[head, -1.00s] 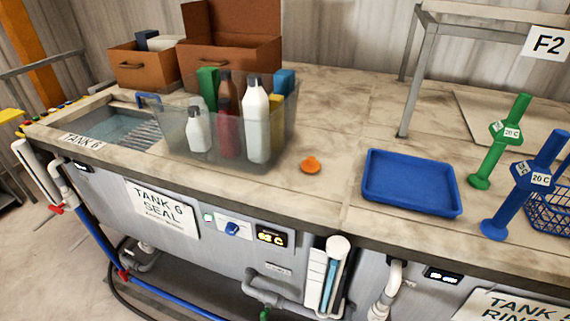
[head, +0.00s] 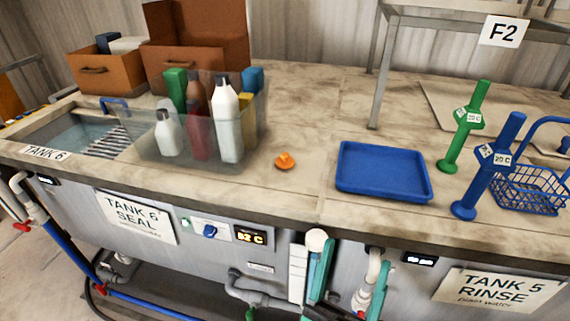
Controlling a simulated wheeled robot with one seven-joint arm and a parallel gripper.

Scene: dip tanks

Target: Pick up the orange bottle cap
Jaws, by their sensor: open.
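The orange bottle cap (head: 285,160) lies on the worn countertop in the head view. It sits in the open, between the clear bin of bottles on its left and the blue tray on its right. It looks like a small disc with a raised knob on top.
The clear bin (head: 150,149) holds several bottles. The blue tray (head: 382,192) is empty. Green (head: 462,128) and blue (head: 488,168) stands and a blue wire basket (head: 530,191) are at right. Brown boxes (head: 200,62) stand behind. Tank 6 (head: 70,135) is open at left.

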